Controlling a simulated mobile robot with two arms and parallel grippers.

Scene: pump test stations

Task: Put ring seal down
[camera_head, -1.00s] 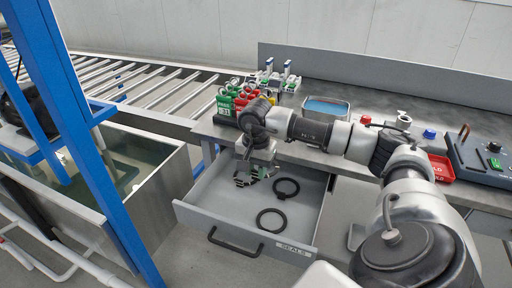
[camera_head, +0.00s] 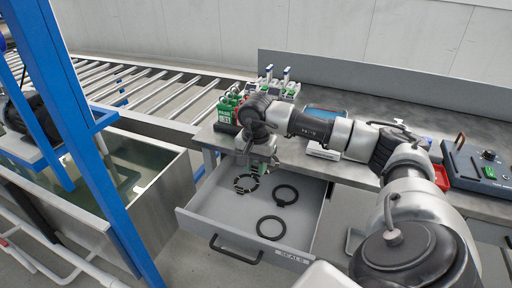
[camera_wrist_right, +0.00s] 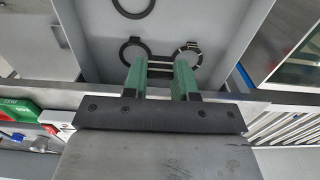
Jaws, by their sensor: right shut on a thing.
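The open grey drawer (camera_head: 222,216) marked SEALS holds black ring seals. One ring seal (camera_head: 285,194) lies at the right and another (camera_head: 271,228) nearer the drawer front.
The grey workbench (camera_head: 440,115) stands behind the drawer, with green holders (camera_head: 226,112), a blue-filled tray (camera_head: 327,108) and a control box (camera_head: 478,160). A blue post (camera_head: 85,130) and a water tank (camera_head: 150,200) are at left.

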